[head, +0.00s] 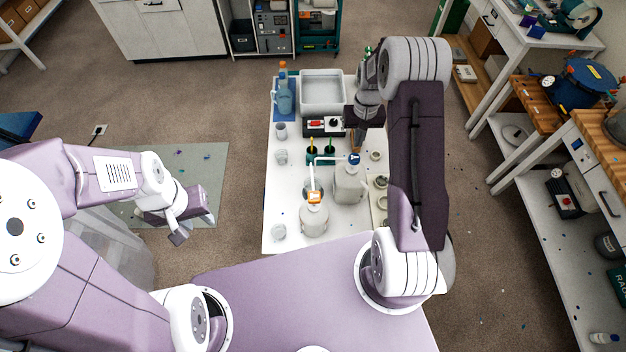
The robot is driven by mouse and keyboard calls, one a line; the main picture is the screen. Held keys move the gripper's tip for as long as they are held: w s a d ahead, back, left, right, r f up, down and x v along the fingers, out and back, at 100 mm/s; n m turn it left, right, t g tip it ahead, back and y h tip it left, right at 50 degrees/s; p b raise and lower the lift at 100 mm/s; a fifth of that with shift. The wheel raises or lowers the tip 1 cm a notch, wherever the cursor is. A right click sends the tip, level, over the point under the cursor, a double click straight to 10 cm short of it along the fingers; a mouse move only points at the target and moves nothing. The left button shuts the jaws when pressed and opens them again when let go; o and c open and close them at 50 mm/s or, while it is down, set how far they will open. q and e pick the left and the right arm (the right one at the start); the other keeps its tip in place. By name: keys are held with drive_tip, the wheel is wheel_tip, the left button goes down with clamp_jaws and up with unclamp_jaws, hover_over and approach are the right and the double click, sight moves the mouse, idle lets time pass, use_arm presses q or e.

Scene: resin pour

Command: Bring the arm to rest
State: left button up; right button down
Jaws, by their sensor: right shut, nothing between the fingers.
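My left arm reaches in from the left, and its gripper (193,229) hangs over the floor left of the white table, with its fingers apart and nothing between them. My right arm is raised over the right side of the table. Its gripper (357,143) points down above the table, shut and empty, just behind the jug with the blue cap (349,180). The right arm hides part of the table's right edge.
Workbenches (520,175) stand at the right. Floor is open left of the table.

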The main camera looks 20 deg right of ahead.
drive_tip(key=shift+f, duration=0.1)
drive_tip(key=shift+w+f, duration=0.1)
drive_tip(key=shift+f, duration=0.15)
drive_tip(key=s+a+f+n+t+b, duration=0.1)
drive_tip(key=s+a+f+b, duration=0.2)
drive_tip(key=b, duration=0.6)
drive_tip(key=s+a+f+n+t+b, duration=0.1)
drive_tip(key=a+f+b, duration=0.1)
drive_tip(key=a+b, duration=0.55)
drive_tip(key=s+f+b, duration=0.1)
drive_tip(key=s+f, duration=0.1)
drive_tip(key=s, duration=0.5)
drive_tip(key=s+f+b, duration=0.2)
drive_tip(key=s+f, duration=0.1)
drive_tip(key=s, duration=0.4)
drive_tip(key=shift+s+a+g, duration=0.2)
drive_tip(key=shift+a+g, duration=0.05)
drive_tip(key=shift+g, duration=0.15)
